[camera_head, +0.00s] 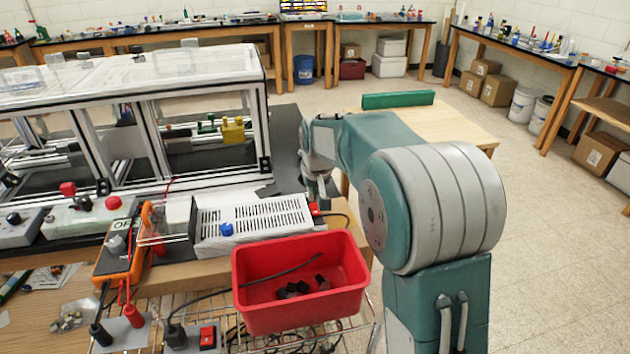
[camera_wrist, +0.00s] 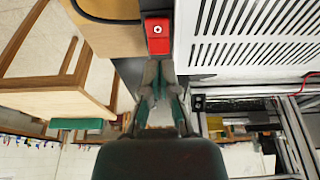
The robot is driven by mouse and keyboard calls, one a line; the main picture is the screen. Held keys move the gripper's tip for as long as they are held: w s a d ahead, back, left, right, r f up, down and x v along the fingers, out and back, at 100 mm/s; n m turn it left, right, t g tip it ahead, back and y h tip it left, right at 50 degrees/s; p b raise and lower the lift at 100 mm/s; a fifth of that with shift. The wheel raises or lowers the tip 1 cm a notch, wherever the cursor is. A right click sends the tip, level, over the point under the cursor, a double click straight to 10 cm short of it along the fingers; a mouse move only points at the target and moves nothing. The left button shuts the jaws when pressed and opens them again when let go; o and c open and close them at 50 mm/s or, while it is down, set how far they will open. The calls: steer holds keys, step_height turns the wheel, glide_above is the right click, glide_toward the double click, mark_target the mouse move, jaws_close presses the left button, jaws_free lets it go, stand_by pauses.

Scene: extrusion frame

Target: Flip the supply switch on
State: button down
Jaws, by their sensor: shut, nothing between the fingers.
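A white power supply box (camera_head: 253,222) with a slotted grille and a blue knob (camera_head: 226,229) lies on the bench. At its right end is a small red switch (camera_head: 314,208), partly hidden by my gripper. In the wrist view the red switch (camera_wrist: 157,35) shows a white, nut-like mark, beside the slotted grille (camera_wrist: 250,30). My gripper (camera_head: 319,196) points down at that end of the box. In the wrist view its fingers (camera_wrist: 158,66) are together and empty, with the tips close to the red switch. I cannot tell whether they touch it.
A red bin (camera_head: 300,249) with dark pieces and a cable stands in front of the supply. An orange meter (camera_head: 121,250) is to its left. An aluminium extrusion frame (camera_head: 150,140) rises behind. A wooden table (camera_head: 455,128) with a green block (camera_head: 398,99) is beyond my arm.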

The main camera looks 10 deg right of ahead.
mark_target(315, 210)
steer(key=shift+x, duration=1.15)
steer(key=shift+f, duration=0.1)
steer(key=shift+w+f+g, duration=0.1)
steer(key=shift+g, duration=0.2)
steer(key=shift+s+r, duration=0.25)
steer(key=shift+s, duration=0.55)
